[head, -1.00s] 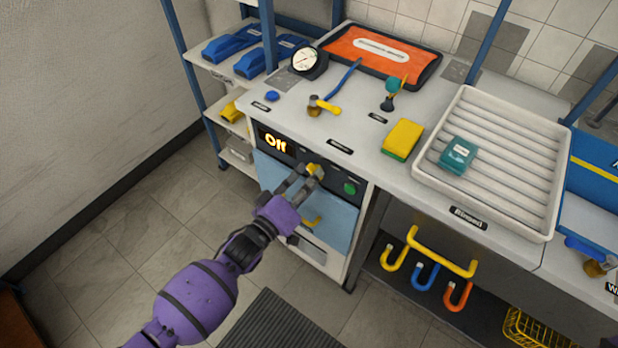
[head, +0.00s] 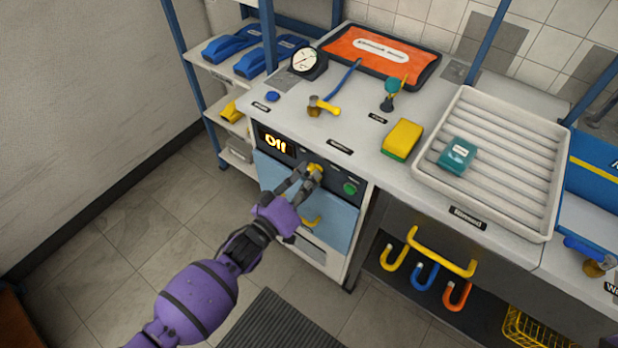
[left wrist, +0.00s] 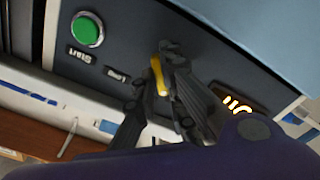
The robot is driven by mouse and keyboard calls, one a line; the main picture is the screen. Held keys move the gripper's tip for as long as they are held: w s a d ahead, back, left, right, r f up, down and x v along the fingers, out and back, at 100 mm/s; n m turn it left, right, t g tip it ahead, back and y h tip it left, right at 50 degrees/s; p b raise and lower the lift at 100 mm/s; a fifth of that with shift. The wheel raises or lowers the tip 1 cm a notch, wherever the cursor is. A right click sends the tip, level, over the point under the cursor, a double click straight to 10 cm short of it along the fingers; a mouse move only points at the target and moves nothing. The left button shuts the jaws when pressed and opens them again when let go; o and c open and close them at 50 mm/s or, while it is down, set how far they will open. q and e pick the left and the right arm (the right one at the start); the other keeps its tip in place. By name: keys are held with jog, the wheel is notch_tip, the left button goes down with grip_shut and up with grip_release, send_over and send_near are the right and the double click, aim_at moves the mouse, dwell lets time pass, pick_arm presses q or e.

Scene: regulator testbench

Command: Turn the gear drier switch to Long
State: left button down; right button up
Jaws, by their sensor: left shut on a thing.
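The gear drier (head: 262,185) is the cabinet with a pale blue door under the counter. Its display (head: 275,142) reads "Off" in lit letters. The yellow switch (head: 315,169) sits on the dark panel between the display and a green button (head: 350,188). My left gripper (head: 309,179) is at the panel, shut on the switch. In the left wrist view the yellow switch (left wrist: 158,75) shows between the dark fingers, which hide part of it. The green button (left wrist: 87,30) shows there at upper left. My right gripper is not in view.
The counter above holds a yellow sponge (head: 403,139), a hammer (head: 324,105), a gauge (head: 309,62) and a white ribbed tray (head: 510,150) with a teal box (head: 457,155). Yellow, blue and orange hooks (head: 425,275) hang at right. Open floor lies at left.

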pick_arm(q)
jog(key=shift+m, duration=9)
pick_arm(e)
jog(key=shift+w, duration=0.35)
pick_arm(q)
jog(key=c, duration=1.8)
grip_release()
